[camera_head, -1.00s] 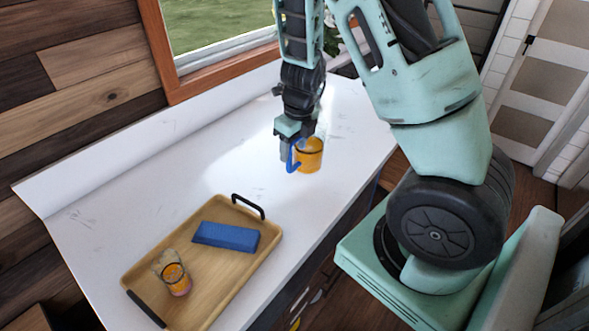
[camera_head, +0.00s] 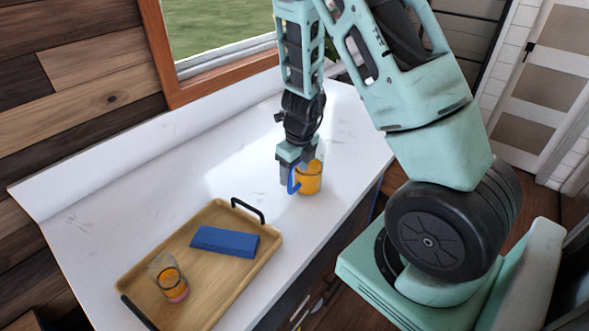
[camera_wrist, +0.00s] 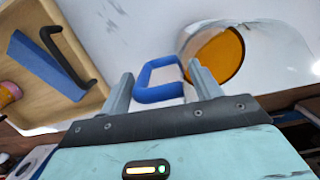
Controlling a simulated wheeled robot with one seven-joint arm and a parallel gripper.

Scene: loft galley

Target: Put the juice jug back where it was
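The juice jug (camera_head: 310,181) is a clear vessel with orange juice and a blue handle. It appears upright at the right side of the white counter, past the tray. My gripper (camera_head: 291,182) is at its handle side, pointing down. In the wrist view the blue handle (camera_wrist: 143,80) lies between the two spread fingers of my gripper (camera_wrist: 161,68), with visible gaps beside it. The juice jug's orange content (camera_wrist: 218,58) shows beyond the right finger. Whether the jug's base fully touches the counter is hard to tell.
A wooden tray (camera_head: 203,273) with black handles stands nearer on the counter (camera_head: 110,210). The counter between tray and jug is clear. The counter's right edge runs close to the jug.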

